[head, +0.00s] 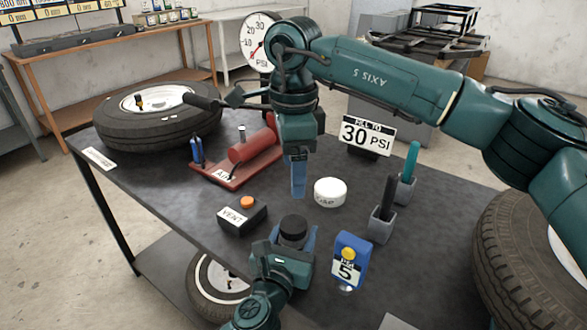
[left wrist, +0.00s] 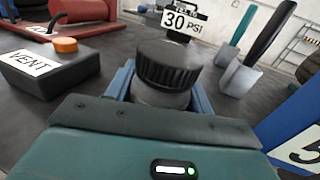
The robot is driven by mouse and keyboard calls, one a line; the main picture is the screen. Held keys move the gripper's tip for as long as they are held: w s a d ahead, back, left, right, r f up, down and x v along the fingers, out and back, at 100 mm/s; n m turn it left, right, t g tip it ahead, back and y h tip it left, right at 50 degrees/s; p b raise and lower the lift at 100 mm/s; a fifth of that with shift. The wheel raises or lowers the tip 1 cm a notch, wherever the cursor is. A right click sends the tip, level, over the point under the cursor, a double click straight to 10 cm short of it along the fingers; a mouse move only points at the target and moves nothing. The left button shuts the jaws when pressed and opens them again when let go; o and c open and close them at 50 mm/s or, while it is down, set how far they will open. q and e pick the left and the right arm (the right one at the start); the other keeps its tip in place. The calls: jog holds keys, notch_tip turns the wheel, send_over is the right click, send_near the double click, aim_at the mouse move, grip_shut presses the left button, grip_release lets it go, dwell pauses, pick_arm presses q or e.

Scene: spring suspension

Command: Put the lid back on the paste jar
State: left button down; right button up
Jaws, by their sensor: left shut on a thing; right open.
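My left gripper (head: 285,248) is shut around a grey round body (left wrist: 160,97) topped by a black ribbed lid (head: 293,226). The lid also shows in the left wrist view (left wrist: 170,66), upright between the two blue fingers. I cannot tell whether it is fully seated. A short white round tub (head: 330,192) with dark lettering, too small to read surely, stands on the table just beyond; which container is the paste jar is unclear. My right gripper (head: 298,188) is open, pointing down above the table, left of the white tub. Its fingers overlap edge-on and hold nothing visible.
A black VENT box (head: 242,216) with an orange button stands left of my left gripper. A blue block marked 5 (head: 350,262) stands at right. Grey holders with a black tool (head: 383,222) and teal tool (head: 408,175) stand beyond. A red pump (head: 240,155) and tyre (head: 145,115) lie farther left.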

pick_arm(q)
jog(key=shift+c, duration=2.4)
grip_release()
jog(key=v, duration=1.3)
jog(key=shift+b, duration=0.35)
jog(key=shift+s, duration=0.2)
